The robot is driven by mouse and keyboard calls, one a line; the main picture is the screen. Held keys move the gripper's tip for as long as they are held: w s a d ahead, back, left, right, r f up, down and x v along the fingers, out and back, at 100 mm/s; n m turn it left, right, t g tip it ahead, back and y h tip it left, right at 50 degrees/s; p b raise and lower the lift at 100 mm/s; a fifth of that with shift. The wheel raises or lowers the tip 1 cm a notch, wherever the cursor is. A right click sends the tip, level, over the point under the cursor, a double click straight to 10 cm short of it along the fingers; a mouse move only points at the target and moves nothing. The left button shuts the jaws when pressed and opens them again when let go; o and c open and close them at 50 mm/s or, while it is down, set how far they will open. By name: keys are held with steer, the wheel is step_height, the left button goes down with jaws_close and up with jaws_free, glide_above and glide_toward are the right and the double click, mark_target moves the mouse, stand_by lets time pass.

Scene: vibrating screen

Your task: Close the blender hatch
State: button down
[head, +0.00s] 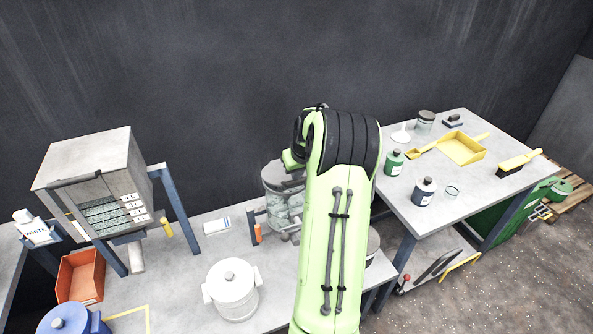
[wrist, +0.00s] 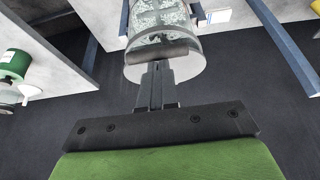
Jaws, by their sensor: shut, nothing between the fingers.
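The blender (head: 283,203) is a grey cylinder with a see-through side, standing on the back bench in the head view and partly hidden behind my green arm. In the wrist view, its clear body (wrist: 158,20) shows at the top centre, with a grey curved band and a pale rounded end below it. I cannot tell which part is the hatch or how far open it is. My gripper (wrist: 156,68) is shut and empty, with its dark fingertips overlapping the blender's near end in the picture. I cannot tell whether they touch. My gripper is hidden in the head view.
A grey sieve box (head: 98,172) stands on the left, with a white lidded pot (head: 231,288) on the bench. The right table (head: 431,222) holds bottles, a jar, a yellow dustpan (head: 461,148) and a brush. A dark wall stands close behind the blender.

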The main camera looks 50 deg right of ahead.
steer(key=shift+s+a+f+t+h+b, duration=0.15)
steer(key=shift+f+b, duration=0.35)
steer(key=shift+b, duration=0.35)
steer(key=shift+s+f+t+h+b, duration=0.15)
steer(key=shift+f+b, duration=0.3)
steer(key=shift+b, duration=0.45)
steer(key=shift+s+a+f+t+b, duration=0.15)
steer(key=shift+f+b, duration=0.35)
steer(key=shift+b, duration=0.35)
steer(key=shift+s+a+f+b, duration=0.2)
steer(key=shift+s+f+b, duration=0.1)
steer(key=shift+f+b, duration=0.35)
step_height(320, 180, up, 13)
steer(key=p, duration=0.4)
glide_above(297, 183)
steer(key=s+a, duration=0.3)
steer(key=s, duration=0.2)
steer(key=shift+s+f, duration=0.15)
steer(key=shift+f, duration=0.05)
steer(key=shift+a, duration=0.1)
